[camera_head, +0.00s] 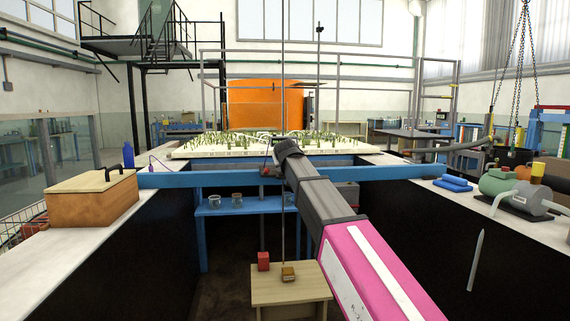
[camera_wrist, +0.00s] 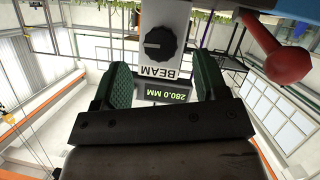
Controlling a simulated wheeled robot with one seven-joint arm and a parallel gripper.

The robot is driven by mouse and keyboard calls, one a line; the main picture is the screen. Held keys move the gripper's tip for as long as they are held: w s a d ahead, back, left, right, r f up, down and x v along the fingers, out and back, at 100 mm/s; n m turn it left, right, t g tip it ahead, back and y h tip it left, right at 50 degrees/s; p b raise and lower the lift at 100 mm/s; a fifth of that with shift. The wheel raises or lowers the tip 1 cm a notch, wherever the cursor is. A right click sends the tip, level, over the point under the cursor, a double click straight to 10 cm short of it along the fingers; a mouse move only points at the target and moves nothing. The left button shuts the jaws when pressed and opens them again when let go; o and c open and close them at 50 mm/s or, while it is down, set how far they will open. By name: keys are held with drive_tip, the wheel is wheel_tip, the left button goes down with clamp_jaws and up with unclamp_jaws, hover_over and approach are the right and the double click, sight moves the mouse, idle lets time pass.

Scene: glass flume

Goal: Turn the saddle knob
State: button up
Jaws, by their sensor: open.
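The saddle knob (camera_wrist: 160,43) is black and round, with a pale pointer mark, on a light grey panel (camera_wrist: 180,20). The panel reads "BEAM", upside down in the wrist view, beside a display (camera_wrist: 167,96) showing 280.0 MM. My gripper (camera_wrist: 164,72) is open, its green-padded fingers apart to either side of the panel. The knob appears beyond the fingertips, and nothing is between the pads. In the head view my arm reaches over the blue beam (camera_head: 200,180); it hides the knob and most of the saddle there.
A wooden box (camera_head: 92,200) stands on the left ledge; pumps (camera_head: 520,198) and blue cloths (camera_head: 453,184) lie on the right. A small wooden table (camera_head: 290,292) stands below the beam.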

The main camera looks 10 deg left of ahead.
drive_tip(key=x, duration=0.5)
drive_tip(key=shift+w+a, duration=0.1)
drive_tip(key=shift+w, duration=0.05)
drive_tip(key=c, duration=0.9)
drive_tip(key=shift+c, duration=0.2)
